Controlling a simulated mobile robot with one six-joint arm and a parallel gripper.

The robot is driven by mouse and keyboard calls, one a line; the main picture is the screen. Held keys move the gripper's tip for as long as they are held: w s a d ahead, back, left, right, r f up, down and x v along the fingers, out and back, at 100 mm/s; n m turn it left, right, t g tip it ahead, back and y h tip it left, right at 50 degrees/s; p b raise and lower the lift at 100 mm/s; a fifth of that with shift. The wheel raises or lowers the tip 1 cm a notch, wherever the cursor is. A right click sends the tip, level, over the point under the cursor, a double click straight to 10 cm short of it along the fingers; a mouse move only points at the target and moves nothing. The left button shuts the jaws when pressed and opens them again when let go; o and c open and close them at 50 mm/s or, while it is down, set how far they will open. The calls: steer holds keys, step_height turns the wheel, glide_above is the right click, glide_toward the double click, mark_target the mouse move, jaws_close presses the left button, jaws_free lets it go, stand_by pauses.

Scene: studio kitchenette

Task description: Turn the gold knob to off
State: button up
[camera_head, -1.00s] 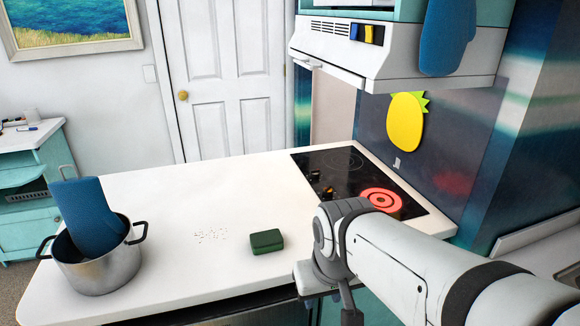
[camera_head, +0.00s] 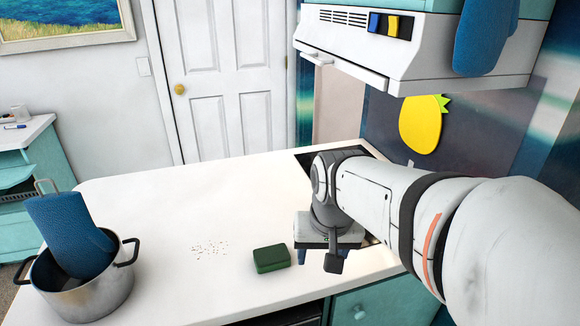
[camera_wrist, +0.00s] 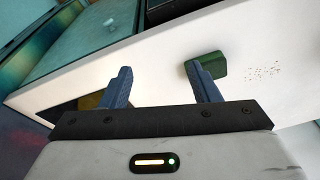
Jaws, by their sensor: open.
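The black cooktop (camera_head: 304,160) is mostly hidden behind my arm in the head view; only parts of its edges show. Its control knobs and burners are hidden there now. In the earlier head view, small dark and gold knobs stand on it near a glowing red burner. My gripper (camera_wrist: 157,70) is open, with its two blue-grey fingers apart and nothing between them but white countertop.
A green sponge (camera_head: 271,259) lies left of my gripper, and crumbs (camera_head: 209,248) lie beyond it. A steel pot (camera_head: 88,298) with a blue mitt (camera_head: 70,235) stands at the left. The range hood (camera_head: 400,50) overhangs the cooktop. The middle countertop (camera_head: 170,210) is clear.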

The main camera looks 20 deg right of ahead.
steer(key=w+d+r+m, duration=0.2)
steer(key=w+d+m, duration=0.2)
steer(key=w+m, duration=0.6)
steer(key=w+d+f+m, duration=0.2)
steer(key=w+d+m, duration=0.2)
steer(key=w, duration=0.3)
steer(key=w+d+f+m+g, duration=0.1)
steer(key=w+d+f+m, duration=0.1)
steer(key=w+d+m, duration=0.3)
steer(key=w+d+f+m+g, duration=0.1)
steer(key=w+d+m, duration=0.3)
steer(key=w, duration=0.5)
steer(key=shift+w+d+f+m+b, duration=0.1)
steer(key=shift+w+f+m+b, duration=0.1)
steer(key=shift+f+m, duration=0.15)
steer(key=shift+w+d+f+m+b, duration=0.1)
steer(key=shift+f+m+b, duration=0.05)
steer(key=shift+f+m, duration=0.15)
steer(key=shift+d+f+m, duration=0.1)
steer(key=shift+f+m, duration=0.15)
steer(key=shift+f, duration=0.3)
step_height(320, 180, down, 7)
steer(key=shift+r, duration=0.15)
steer(key=shift+c, duration=0.5)
